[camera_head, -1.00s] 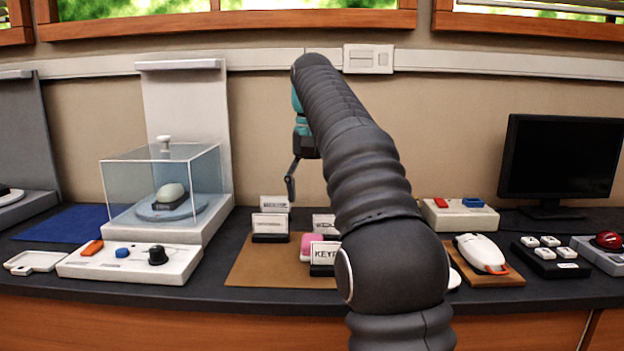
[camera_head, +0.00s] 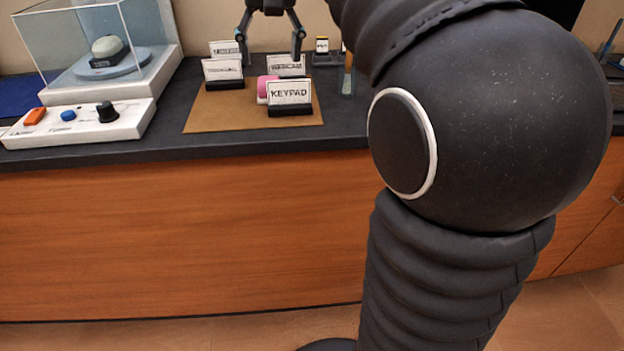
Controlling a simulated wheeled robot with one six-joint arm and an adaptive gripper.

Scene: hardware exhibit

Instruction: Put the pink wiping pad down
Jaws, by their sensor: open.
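The pink wiping pad (camera_head: 265,87) is a small pink and white block on the brown mat (camera_head: 212,118). The KEYPAD sign (camera_head: 289,93) stands in front of it and hides its right part. My gripper (camera_head: 270,55) is at the top of the picture, pointing down with its two fingers spread wide. It is open and empty, behind and above the pad and apart from it. One finger is near the signs at the left, the other near the back right sign.
Several sign cards, among them one at the left (camera_head: 222,72), stand on the mat. A control box (camera_head: 80,122) and a clear display case (camera_head: 95,45) are at the left. The mat's front left part is clear. My arm hides the counter's right side.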

